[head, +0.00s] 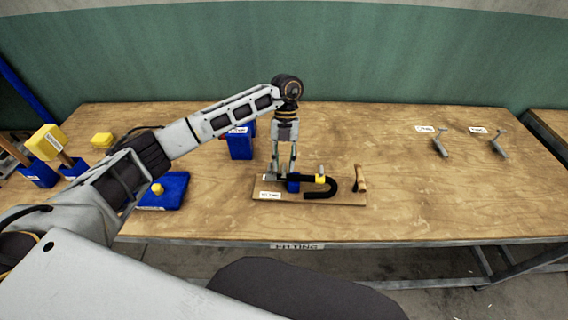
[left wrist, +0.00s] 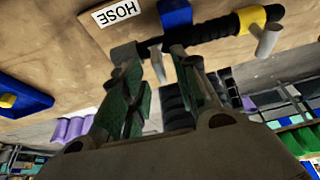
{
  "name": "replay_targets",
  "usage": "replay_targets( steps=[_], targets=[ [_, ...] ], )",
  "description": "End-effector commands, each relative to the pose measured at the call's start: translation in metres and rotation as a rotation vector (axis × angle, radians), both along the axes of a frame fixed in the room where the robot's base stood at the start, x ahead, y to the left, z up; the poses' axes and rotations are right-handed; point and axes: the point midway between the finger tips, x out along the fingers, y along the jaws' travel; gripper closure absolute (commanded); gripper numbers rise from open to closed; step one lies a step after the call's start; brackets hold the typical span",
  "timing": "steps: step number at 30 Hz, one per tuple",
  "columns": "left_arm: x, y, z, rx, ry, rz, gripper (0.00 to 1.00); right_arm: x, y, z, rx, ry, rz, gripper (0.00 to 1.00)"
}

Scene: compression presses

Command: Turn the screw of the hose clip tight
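The black hose (head: 322,194) lies in a hook shape on a brown board (head: 345,199), held by a blue block (head: 293,187). A yellow clip (head: 320,179) sits around the hose, to the right of the blue block. In the left wrist view the yellow clip (left wrist: 258,17) has a grey, knob-like screw (left wrist: 268,39) sticking out. My left gripper (head: 284,171) points down over the left part of the board, left of the clip. Its fingers are apart in the left wrist view (left wrist: 155,52), and the screw is outside them. My right gripper does not show.
A tan upright piece (head: 360,179) stands at the board's right end. A blue box (head: 240,146) is behind, and a blue base with a yellow knob (head: 164,191) is to the left. Two grey T-shaped pieces (head: 441,144) (head: 498,144) lie far right. Table right of the board is clear.

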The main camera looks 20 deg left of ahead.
Motion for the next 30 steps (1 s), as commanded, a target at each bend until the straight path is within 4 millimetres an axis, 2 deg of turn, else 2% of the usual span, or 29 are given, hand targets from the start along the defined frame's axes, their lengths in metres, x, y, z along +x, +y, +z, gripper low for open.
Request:
replay_targets(
  steps=[20,30],
  targets=[
    [0.033,0.007,0.081,0.0,-0.002,0.0,0.7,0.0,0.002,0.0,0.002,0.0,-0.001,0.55],
    [0.04,0.009,0.098,0.0,-0.001,0.0,0.7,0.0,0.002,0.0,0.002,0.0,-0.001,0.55]
  ],
)
